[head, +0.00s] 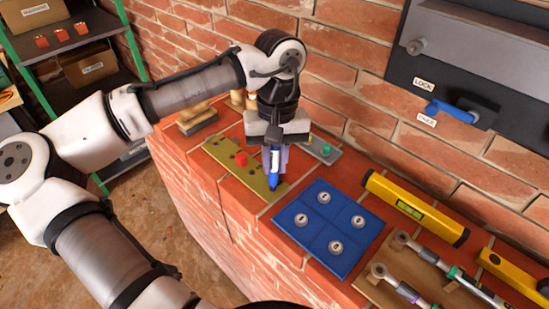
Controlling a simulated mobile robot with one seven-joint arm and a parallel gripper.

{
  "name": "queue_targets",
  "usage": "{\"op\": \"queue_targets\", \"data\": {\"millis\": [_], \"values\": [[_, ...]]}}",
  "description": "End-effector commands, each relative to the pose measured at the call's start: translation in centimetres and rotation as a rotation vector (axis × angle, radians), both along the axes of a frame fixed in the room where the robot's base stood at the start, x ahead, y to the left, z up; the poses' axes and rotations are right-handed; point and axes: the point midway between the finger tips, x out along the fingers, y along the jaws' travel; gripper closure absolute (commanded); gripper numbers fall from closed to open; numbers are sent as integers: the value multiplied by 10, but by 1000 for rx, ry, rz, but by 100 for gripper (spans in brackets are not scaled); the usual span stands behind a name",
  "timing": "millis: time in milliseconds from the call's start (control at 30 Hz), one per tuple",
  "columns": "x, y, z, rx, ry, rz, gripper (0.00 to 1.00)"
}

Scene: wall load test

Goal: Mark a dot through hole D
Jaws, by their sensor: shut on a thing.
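A brass-coloured plate (220,148) with a row of dark holes lies on top of the brick wall. A small red piece (241,159) sits on it near its middle. My gripper (276,150) is shut on a marker (274,178), with a blue lower end and a pale body. The marker points down, roughly upright, over the right end of the plate. I cannot tell whether its tip touches the plate. The hole letters are too small to read, and the marker and gripper hide part of that end, so I cannot pick out hole D.
A blue tray (332,257) with several round metal pieces lies to the right. Beyond it are a yellow level (416,208) and a wooden board (405,291) with wrenches. A grey plate with a green knob (326,149) lies behind my gripper. A lock panel (470,65) is on the back wall.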

Motion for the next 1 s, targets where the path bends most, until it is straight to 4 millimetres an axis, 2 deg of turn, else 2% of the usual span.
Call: {"op": "queue_targets", "data": {"millis": [800,1000], "values": [[0,0,54,-1,0,-1,100],[0,0,60,0,0,0,100]]}}
